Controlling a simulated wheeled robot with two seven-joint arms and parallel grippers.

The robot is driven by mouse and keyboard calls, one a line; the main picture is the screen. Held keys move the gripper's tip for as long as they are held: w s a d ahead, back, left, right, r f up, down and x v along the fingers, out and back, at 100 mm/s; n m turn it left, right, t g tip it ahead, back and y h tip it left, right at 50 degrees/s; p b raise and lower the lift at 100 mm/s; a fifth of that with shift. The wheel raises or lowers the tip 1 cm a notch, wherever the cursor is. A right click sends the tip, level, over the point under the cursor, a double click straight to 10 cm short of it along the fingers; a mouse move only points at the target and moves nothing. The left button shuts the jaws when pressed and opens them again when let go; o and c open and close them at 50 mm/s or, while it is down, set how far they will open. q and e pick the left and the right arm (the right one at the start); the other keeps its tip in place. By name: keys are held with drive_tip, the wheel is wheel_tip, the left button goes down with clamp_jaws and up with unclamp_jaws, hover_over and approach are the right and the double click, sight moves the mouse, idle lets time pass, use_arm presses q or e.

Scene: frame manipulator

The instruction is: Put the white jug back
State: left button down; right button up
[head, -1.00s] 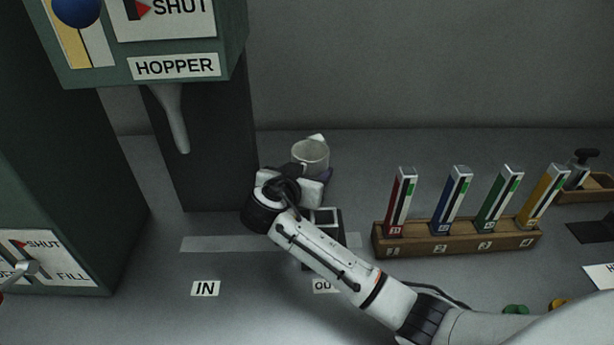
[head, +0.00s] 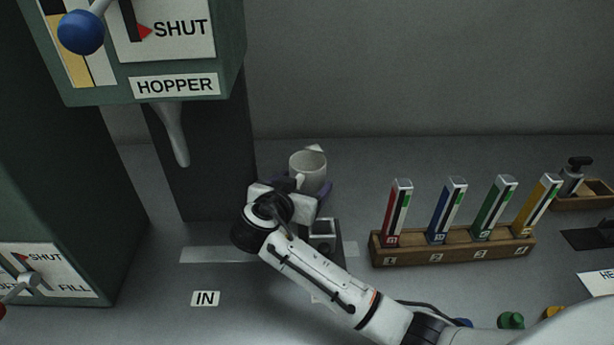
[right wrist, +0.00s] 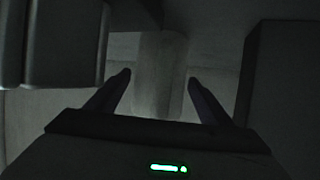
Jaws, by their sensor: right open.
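The white jug (head: 308,170) stands upright behind my right gripper, near the back of the counter, with its open top and spout showing. My right gripper (head: 307,187) is open, with a purple finger at the jug's right side. In the right wrist view the jug (right wrist: 159,75) is a pale upright shape between the two spread fingers (right wrist: 158,82). The jug's base is hidden by my gripper in the head view. My left gripper is not in view.
The green machine with the HOPPER sign (head: 175,85) and its spout (head: 172,135) stands to the left. A wooden rack (head: 455,246) with several coloured cartridges is on the right. A dark device (head: 324,228) sits beside my wrist.

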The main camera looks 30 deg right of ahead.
drive_tip(key=v, duration=0.9)
drive_tip(key=shift+p, duration=0.35)
